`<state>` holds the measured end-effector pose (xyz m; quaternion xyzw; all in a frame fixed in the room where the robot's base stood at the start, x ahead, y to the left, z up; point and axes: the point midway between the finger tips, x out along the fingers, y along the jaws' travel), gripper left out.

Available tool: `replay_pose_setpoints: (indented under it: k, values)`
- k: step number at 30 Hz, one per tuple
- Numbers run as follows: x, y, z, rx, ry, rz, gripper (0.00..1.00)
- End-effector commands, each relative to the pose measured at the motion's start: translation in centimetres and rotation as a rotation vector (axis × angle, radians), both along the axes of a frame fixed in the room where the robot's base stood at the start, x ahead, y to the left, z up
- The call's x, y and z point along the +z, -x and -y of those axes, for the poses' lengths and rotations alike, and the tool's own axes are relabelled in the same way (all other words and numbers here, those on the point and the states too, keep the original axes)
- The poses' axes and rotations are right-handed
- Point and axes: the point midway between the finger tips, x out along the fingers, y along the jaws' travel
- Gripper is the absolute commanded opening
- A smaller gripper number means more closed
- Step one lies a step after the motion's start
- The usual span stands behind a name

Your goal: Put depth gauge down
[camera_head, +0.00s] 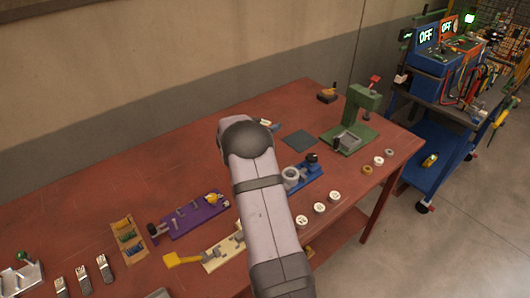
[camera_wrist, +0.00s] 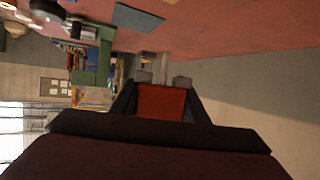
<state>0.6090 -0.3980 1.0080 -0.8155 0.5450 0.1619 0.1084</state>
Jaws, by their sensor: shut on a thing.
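My gripper (camera_wrist: 163,80) shows in the wrist view, its two grey fingertips close together. It is shut on a narrow pale piece (camera_wrist: 165,66), which I take to be the depth gauge; only a small part of it shows. The red table top lies beyond the fingertips in that view. I cannot tell whether the held piece touches anything. In the head view my own arm hides the gripper and the depth gauge.
The red table (camera_head: 95,195) carries a green press (camera_head: 357,115), a dark flat mat (camera_head: 300,139), a blue fixture (camera_head: 305,175), a purple fixture (camera_head: 190,217) and several white round parts. Bare table lies left of my arm toward the wall. A blue cart (camera_head: 425,145) stands at right.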

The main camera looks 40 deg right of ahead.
Motion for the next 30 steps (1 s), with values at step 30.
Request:
replay_pose_setpoints:
  k: [30]
  values:
    - [-9.2,0.0,0.0,0.000,0.001,0.000,0.10]
